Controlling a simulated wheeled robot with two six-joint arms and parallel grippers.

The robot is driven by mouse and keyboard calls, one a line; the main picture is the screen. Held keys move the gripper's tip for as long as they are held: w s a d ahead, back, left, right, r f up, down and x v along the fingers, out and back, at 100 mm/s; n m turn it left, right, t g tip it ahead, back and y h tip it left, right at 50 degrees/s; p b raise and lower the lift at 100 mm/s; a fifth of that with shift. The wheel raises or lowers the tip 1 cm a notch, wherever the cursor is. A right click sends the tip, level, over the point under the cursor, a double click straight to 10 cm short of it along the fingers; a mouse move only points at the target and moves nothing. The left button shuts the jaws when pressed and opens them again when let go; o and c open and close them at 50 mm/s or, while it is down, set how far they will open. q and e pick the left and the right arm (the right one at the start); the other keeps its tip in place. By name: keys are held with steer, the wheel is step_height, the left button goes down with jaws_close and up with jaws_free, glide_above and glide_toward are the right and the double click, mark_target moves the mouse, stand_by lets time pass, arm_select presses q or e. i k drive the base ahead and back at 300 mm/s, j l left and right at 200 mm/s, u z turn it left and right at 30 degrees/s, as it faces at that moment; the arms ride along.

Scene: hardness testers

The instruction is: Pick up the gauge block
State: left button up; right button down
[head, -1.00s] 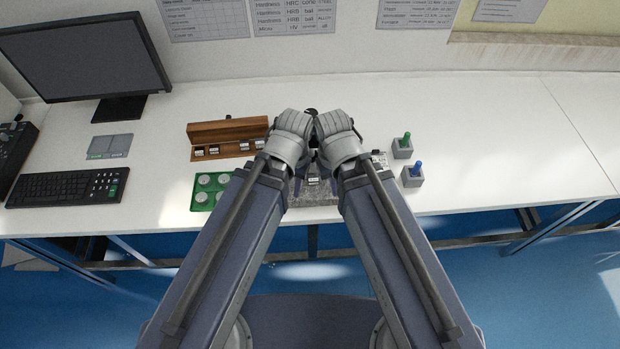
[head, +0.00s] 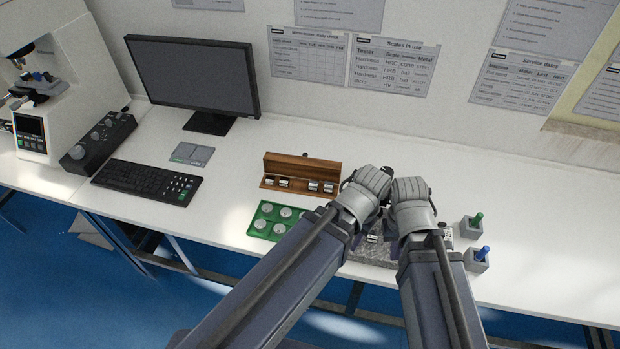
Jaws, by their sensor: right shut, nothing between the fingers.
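A small shiny metal block (head: 372,237) shows in the gap between my two wrists, over a grey speckled plate (head: 372,254). I cannot tell for certain whether it is the gauge block. An open wooden case (head: 300,168) to the left holds several small metal blocks in its front row. My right gripper (head: 390,235) is over the plate, shut and empty, mostly hidden by its wrist. My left gripper (head: 357,239) is close beside it, also over the plate; its wrist and arm hide its fingers.
A green tray (head: 264,228) with several round discs lies left of my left arm. Two grey stands with a green handle (head: 478,218) and a blue handle (head: 483,253) are right of my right arm. A keyboard (head: 148,182) and monitor (head: 193,75) stand further left. The table's back right is clear.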

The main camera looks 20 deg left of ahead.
mark_target(373, 235)
steer(key=k+j, duration=0.4)
steer(key=k+j+u, duration=0.1)
steer(key=k+j, duration=0.3)
steer(key=j, duration=0.15)
